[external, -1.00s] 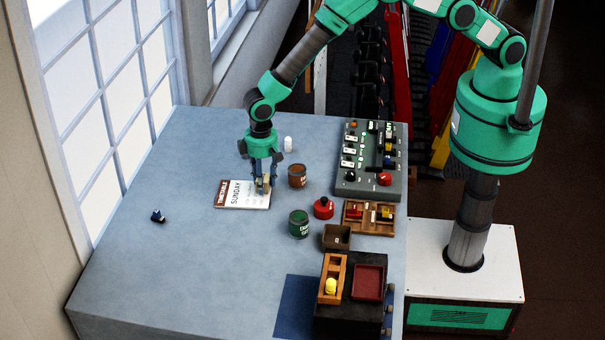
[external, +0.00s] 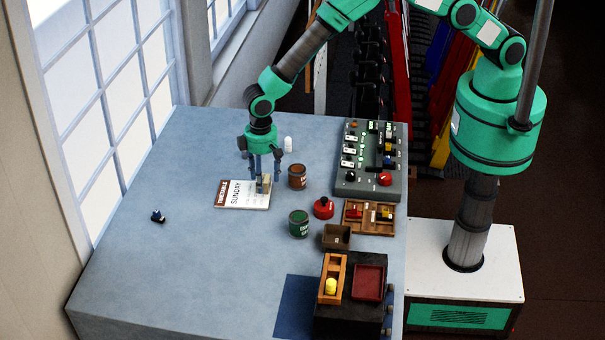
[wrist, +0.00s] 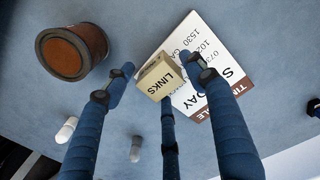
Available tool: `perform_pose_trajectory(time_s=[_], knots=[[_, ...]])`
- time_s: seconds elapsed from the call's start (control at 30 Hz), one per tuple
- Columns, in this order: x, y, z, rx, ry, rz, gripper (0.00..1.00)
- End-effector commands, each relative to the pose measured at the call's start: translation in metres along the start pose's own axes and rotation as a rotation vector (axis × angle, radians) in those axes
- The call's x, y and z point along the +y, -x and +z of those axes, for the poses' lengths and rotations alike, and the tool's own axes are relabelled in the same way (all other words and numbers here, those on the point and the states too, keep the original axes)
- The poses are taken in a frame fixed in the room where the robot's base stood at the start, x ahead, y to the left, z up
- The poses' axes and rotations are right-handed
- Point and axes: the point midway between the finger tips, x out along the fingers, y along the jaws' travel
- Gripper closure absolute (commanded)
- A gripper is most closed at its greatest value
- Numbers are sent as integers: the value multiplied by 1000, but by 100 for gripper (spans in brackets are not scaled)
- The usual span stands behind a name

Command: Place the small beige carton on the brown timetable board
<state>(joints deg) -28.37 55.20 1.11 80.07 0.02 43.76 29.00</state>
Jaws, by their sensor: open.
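The small beige carton (wrist: 158,77), marked LINKS, rests at the edge of the timetable board (wrist: 205,65), overlapping its right end in the external view (external: 230,196). The board is white with a brown strip reading TIMETABLE and the word SUNDAY. My gripper (external: 264,180) is above the board's right end with the carton (external: 263,184) between its fingers. In the wrist view the blue fingers of my gripper (wrist: 160,80) are spread, with gaps on either side of the carton. The carton's underside is hidden, so its exact contact cannot be told.
A brown can (external: 297,176) stands close to the right of my gripper, with a white cylinder (external: 288,144) behind. A green can (external: 299,224), red knob (external: 323,208) and lever panel (external: 370,160) are farther right. The table's left side is mostly clear.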

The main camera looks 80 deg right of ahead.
Motion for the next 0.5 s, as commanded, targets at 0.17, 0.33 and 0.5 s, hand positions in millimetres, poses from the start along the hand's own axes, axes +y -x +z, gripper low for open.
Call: perform_pose_trajectory(time_s=[0.17, 0.33, 0.5], knots=[[-1, 24, -1, 3, 0, -2, 45], [-1, 51, -1, 4, 0, -2, 45], [0, 76, -1, 3, 0, -2, 45]])
